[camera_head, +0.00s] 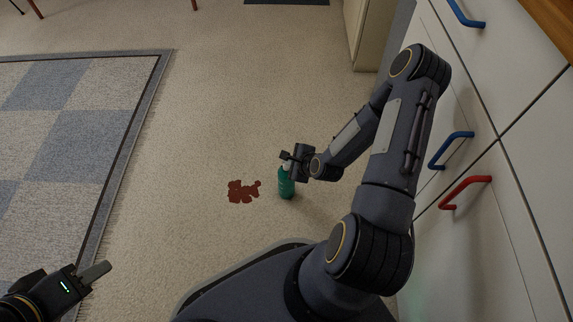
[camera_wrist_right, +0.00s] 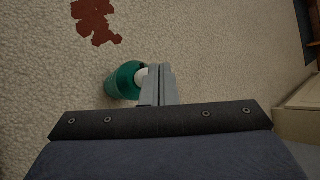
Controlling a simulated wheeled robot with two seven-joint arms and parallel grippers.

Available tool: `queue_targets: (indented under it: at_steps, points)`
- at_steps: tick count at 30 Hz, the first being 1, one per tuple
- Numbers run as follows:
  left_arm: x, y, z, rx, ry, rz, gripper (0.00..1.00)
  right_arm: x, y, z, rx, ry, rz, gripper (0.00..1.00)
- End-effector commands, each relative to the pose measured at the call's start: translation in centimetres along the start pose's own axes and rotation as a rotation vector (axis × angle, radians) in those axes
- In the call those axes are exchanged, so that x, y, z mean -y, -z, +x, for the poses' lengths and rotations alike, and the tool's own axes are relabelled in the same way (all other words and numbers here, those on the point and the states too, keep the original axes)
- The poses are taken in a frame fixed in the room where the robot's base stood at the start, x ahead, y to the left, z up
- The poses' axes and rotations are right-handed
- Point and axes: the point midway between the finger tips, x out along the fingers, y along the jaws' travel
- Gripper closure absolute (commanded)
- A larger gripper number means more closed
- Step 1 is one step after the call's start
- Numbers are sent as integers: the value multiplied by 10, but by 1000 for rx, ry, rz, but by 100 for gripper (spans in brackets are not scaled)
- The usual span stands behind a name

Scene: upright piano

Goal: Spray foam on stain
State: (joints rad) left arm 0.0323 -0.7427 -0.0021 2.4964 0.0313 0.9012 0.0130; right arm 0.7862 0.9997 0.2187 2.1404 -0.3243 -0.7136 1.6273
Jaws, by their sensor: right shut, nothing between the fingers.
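A dark red stain (camera_head: 243,191) lies on the beige carpet. It also shows at the top of the right wrist view (camera_wrist_right: 97,20). A green bottle (camera_head: 286,187) stands on the carpet just right of the stain. The right wrist view shows the bottle (camera_wrist_right: 118,82) with a white top, partly hidden by the fingers. My right gripper (camera_head: 286,156) is at the bottle's top; its fingers (camera_wrist_right: 158,85) are together beside the white part, with nothing between them. I cannot tell whether they touch it. My left gripper (camera_head: 95,273) is at the lower left, far from the bottle; its opening is unclear.
White cabinets with a red handle (camera_head: 465,190) and blue handles (camera_head: 450,148) line the right side, close to my right arm. A blue-grey checkered rug (camera_head: 70,130) covers the left.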

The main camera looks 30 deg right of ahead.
Motion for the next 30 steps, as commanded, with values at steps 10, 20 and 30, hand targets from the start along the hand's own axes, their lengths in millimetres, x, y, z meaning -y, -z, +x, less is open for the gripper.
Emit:
queue_targets:
  at_steps: [10,20,30]
  points:
    - [0,0,0,0,0,0,64,0,0,0,0,0,0,100]
    - [0,0,0,0,0,0,64,0,0,0,0,0,0,100]
    - [3,-3,6,0,0,0,64,-4,4,5,0,0,1,100]
